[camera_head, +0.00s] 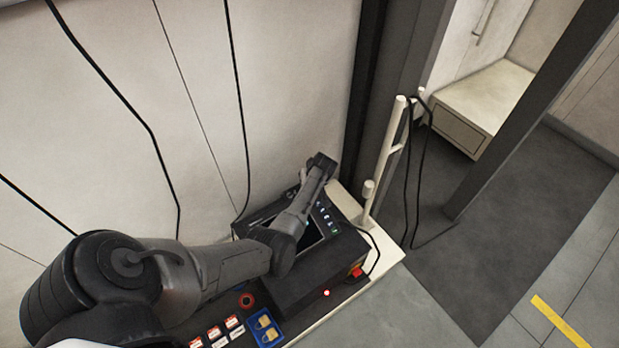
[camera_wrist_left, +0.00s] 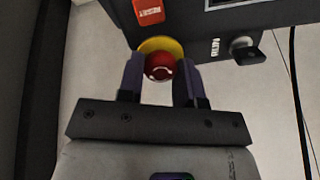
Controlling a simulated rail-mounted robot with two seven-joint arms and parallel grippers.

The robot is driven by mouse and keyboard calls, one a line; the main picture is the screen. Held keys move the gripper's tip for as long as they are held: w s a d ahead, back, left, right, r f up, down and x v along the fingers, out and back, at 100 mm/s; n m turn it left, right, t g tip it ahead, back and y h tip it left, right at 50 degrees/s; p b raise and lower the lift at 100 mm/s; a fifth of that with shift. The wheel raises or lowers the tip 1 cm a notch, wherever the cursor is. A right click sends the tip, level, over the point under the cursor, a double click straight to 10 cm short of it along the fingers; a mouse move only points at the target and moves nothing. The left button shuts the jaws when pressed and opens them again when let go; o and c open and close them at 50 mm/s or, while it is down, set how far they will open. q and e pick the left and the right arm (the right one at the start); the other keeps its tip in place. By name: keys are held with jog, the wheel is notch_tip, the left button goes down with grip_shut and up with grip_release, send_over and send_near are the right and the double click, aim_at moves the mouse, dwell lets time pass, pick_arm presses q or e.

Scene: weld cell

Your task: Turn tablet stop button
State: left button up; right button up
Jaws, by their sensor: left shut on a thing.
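The tablet (camera_head: 312,229) is a dark box with a screen, and stands on the light bench by the wall. Its red stop button (camera_wrist_left: 158,67) with a yellow collar (camera_wrist_left: 161,46) shows in the left wrist view. My left gripper (camera_wrist_left: 160,78) has one finger on each side of the red button and is shut on it. In the head view my left arm reaches across the tablet, and the gripper (camera_head: 321,162) is at its far edge; the button is hidden there. My right gripper is not in view.
A red-orange reset button (camera_wrist_left: 149,11) and a black rotary switch (camera_wrist_left: 245,49) are close to the stop button. A white post (camera_head: 385,160) with hanging cables stands right of the tablet. Blue-framed padlocks (camera_head: 265,328) and red-white tags (camera_head: 214,333) lie in front.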

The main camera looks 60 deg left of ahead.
pick_arm(q)
jog(key=shift+m+p, duration=0.85)
jog(key=shift+m, duration=0.35)
jog(key=o, duration=0.9)
jog(key=shift+o, duration=0.2)
jog(key=p+v, duration=0.5)
jog(key=v, duration=0.8)
jog(key=shift+w+d+r, duration=0.15)
jog(key=shift+r, duration=0.2)
